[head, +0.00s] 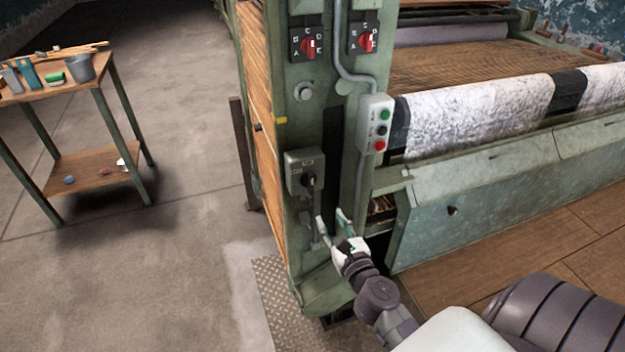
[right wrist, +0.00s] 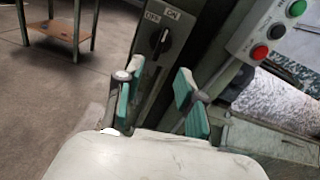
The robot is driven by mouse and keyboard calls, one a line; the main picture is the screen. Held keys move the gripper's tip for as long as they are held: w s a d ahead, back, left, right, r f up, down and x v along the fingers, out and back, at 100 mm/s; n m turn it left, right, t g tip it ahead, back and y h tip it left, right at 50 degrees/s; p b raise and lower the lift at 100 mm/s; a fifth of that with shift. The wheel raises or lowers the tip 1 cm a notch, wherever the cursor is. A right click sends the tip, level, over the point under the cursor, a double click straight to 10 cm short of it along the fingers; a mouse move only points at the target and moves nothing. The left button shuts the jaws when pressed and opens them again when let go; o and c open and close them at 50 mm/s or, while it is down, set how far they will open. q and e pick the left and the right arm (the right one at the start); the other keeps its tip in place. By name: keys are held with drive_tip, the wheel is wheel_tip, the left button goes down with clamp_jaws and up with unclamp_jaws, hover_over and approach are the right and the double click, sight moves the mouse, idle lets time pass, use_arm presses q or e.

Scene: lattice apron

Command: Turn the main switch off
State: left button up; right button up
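The main switch (head: 305,172) is a grey box with a black rotary handle on the green machine post. In the right wrist view the black handle (right wrist: 164,44) shows beside the labels OFF at left and ON above; its exact setting is hard to read. My right gripper (head: 332,221) is open and empty, below the switch in the head view and apart from it. In the right wrist view its two teal-padded fingers (right wrist: 159,82) stand wide apart, with the handle beyond and between them. My left gripper is not in view.
A push-button box (head: 376,125) with green, black and red buttons hangs right of the switch. Two red rotary selectors (head: 309,44) (head: 365,40) sit above. A side table (head: 92,80) with tools stands at left; floor between is clear.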

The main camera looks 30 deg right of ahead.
sight(312, 179)
drive_tip(key=shift+m, duration=0.7)
drive_tip(key=x, duration=0.4)
drive_tip(key=r+x, duration=0.1)
drive_tip(key=x, duration=0.4)
drive_tip(key=r+p+x, duration=0.1)
drive_tip(key=x, duration=0.3)
drive_tip(key=shift+w+d+r, duration=0.2)
clamp_jaws()
